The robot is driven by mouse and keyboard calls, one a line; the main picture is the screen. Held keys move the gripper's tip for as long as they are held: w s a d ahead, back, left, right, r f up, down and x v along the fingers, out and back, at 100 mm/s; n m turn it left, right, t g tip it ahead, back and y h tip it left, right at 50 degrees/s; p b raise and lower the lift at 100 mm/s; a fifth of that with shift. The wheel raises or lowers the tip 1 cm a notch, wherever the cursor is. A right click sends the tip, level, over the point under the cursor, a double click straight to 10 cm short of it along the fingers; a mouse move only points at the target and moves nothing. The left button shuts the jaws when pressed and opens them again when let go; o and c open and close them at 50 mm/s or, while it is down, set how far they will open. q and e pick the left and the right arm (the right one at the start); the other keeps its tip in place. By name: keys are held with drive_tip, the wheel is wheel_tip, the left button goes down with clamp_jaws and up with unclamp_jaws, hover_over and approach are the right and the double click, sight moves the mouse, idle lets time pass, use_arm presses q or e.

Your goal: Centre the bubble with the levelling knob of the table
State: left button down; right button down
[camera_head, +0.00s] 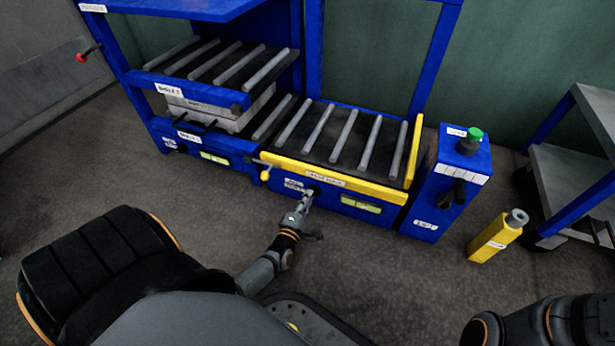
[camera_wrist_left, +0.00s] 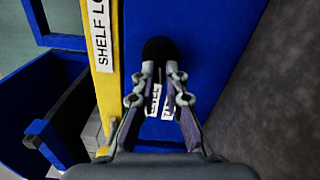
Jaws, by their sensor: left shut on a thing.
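The table (camera_head: 340,201) is a blue frame with a yellow front rail and grey rollers on top. The black levelling knob (camera_head: 314,190) sits on its blue front face, below the yellow rail. My left gripper (camera_head: 307,197) is at that face with its fingers shut on the knob. In the left wrist view the knob (camera_wrist_left: 158,49) stands between the tips of my left gripper (camera_wrist_left: 159,72), partly hidden by them. A yellow-green level vial (camera_head: 361,203) is on the front face right of the knob; its bubble is too small to make out. My right gripper is out of view.
A blue press with roller shelves (camera_head: 210,90) stands to the left. A blue control box (camera_head: 449,190) with a green button (camera_head: 475,135) is at the right. A yellow bottle-like object (camera_head: 495,237) stands on the floor beside a grey cart (camera_head: 565,180). Floor in front is clear.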

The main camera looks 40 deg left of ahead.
use_arm(q)
drive_tip(key=n, duration=0.2)
drive_tip(key=n+b, duration=0.2)
drive_tip(key=n, duration=0.1)
drive_tip(key=shift+d+f+n, duration=0.1)
drive_tip(key=shift+f+n, duration=0.2)
drive_tip(key=shift+f, duration=0.05)
drive_tip(key=shift+w+d+n+b, duration=0.15)
drive_tip(key=shift+n+b, duration=1.05)
drive_tip(key=shift+n, duration=0.9)
drive_tip(key=c, duration=1.4)
unclamp_jaws()
wheel_tip(320, 180, up, 10)
